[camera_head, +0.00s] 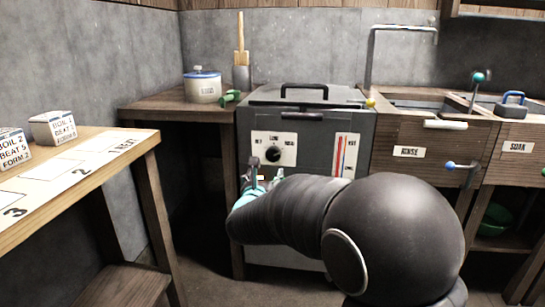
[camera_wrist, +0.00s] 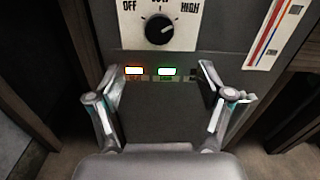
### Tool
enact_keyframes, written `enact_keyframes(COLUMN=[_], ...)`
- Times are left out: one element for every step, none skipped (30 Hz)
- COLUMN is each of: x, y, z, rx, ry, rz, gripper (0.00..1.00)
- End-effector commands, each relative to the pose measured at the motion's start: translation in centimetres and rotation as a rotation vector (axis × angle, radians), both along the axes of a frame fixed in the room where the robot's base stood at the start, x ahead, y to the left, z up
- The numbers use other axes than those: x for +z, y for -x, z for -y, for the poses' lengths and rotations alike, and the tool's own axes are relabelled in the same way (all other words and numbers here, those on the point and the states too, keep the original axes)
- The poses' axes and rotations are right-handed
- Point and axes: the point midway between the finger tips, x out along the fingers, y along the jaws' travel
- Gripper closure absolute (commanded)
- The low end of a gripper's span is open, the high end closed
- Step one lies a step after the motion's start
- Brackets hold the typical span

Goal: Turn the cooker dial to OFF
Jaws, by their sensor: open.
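The cooker (camera_head: 307,125) is a grey cabinet with a black handle on its lid. Its black dial (camera_head: 273,153) sits on a white plate on the front. In the wrist view the dial (camera_wrist: 160,30) is at the top centre, with OFF to its left and HIGH to its right; the middle label is partly cut off. The dial's white mark seems to point up and right, towards HIGH. My gripper (camera_wrist: 161,68) is open and empty, its fingers wide apart below the dial and not touching it. In the head view my gripper (camera_head: 256,182) is partly hidden by my arm.
Two indicator lights, orange (camera_wrist: 133,71) and green (camera_wrist: 167,71), glow below the dial. A red and blue gauge (camera_head: 345,155) is at its right. A side table (camera_head: 160,108) with a pot (camera_head: 203,88) stands left, wooden sinks (camera_head: 430,140) right.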

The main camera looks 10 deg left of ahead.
Motion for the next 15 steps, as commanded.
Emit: enact_keyframes(x=[0.0, 0.0, 0.0, 0.0, 0.0, 0.0, 0.0, 0.0, 0.0, 0.0, 0.0, 0.0, 0.0, 0.0, 0.0], y=[-0.1, -0.2, -0.4, -0.6, -0.9, -1.4, -1.8, -2.3, -2.9, -3.5, -4.1, -4.8, -5.4, -5.9, -6.7], z=[0.0, 0.0, 0.0, 0.0, 0.0, 0.0, 0.0, 0.0, 0.0, 0.0, 0.0, 0.1, 0.1, 0.0, 0.0], rx=[0.001, 0.001, 0.001, 0.001, 0.001, 0.001, 0.0, 0.0, 0.001, 0.001, 0.001, 0.0, 0.0, 0.001, 0.002], ry=[-0.015, -0.02, -0.024, -0.024, -0.024, -0.024, -0.023, -0.022, -0.023, -0.022, -0.022, -0.022, -0.022, -0.021, -0.021], rz=[-0.001, -0.001, -0.002, -0.002, -0.002, -0.001, -0.002, -0.002, -0.002, -0.003, -0.003, -0.002, -0.002, -0.003, -0.002], gripper=[0.21, 0.21, 0.21, 0.21, 0.21, 0.21, 0.21, 0.21, 0.21, 0.21, 0.21, 0.21, 0.21, 0.21, 0.21])
